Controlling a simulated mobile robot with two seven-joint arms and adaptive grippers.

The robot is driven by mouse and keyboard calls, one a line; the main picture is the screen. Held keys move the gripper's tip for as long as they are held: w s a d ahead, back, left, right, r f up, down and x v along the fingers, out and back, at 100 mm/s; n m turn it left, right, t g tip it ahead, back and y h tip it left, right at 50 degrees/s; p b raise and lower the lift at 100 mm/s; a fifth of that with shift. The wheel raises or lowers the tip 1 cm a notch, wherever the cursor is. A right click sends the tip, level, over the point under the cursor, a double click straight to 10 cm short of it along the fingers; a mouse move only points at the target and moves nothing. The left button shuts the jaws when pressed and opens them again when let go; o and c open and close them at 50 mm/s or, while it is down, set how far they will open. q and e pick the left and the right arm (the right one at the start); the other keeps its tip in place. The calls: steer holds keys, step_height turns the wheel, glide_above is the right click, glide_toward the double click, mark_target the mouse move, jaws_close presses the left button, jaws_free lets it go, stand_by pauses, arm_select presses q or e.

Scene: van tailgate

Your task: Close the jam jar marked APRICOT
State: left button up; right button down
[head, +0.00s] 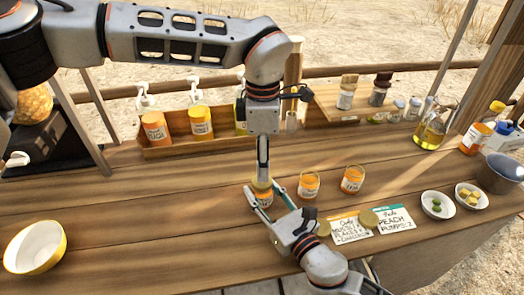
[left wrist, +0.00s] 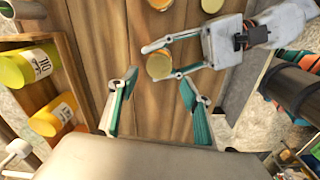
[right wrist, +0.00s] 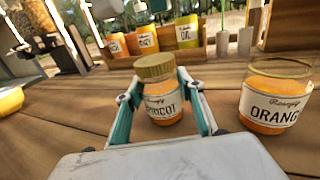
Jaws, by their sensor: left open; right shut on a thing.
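The APRICOT jam jar (right wrist: 165,105) stands upright on the counter with orange jam inside. A gold lid (right wrist: 155,68) sits on its mouth, slightly tilted in the right wrist view; I cannot tell whether it is screwed down. My right gripper (head: 264,200) is shut around the jar's body, one finger on each side. My left gripper (head: 263,172) points down above the jar, open and empty. In the left wrist view, the lid (left wrist: 159,67) shows beyond the open left fingers (left wrist: 157,95).
Two open jam jars stand to the right: ORANGE (right wrist: 270,103) and another (head: 352,180). Two gold lids (head: 368,217) (head: 323,228) lie by cards (head: 394,220). A wooden bottle crate (head: 175,150) is behind; a bowl (head: 35,247) sits at left.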

arm_select(q)
steer(key=n, duration=0.5)
steer(key=shift+r+n, duration=0.15)
steer(key=shift+n, duration=0.25)
steer(key=n, duration=0.3)
steer(key=shift+r, duration=0.1)
steer(key=n, duration=0.4)
steer(key=shift+r, duration=0.1)
steer(key=n, duration=0.3)
steer(key=shift+r+n, duration=0.1)
steer(key=shift+n, duration=0.2)
steer(key=n, duration=0.3)
steer(key=shift+r+n, duration=0.1)
steer(key=shift+n, duration=0.2)
steer(key=n, duration=0.5)
steer(key=shift+r, duration=0.15)
steer(key=n, duration=0.3)
steer(key=shift+r+n, duration=0.1)
steer(key=shift+n, duration=0.3)
steer(key=n, duration=0.4)
steer(key=shift+r+n, duration=0.15)
steer(key=shift+n, duration=0.25)
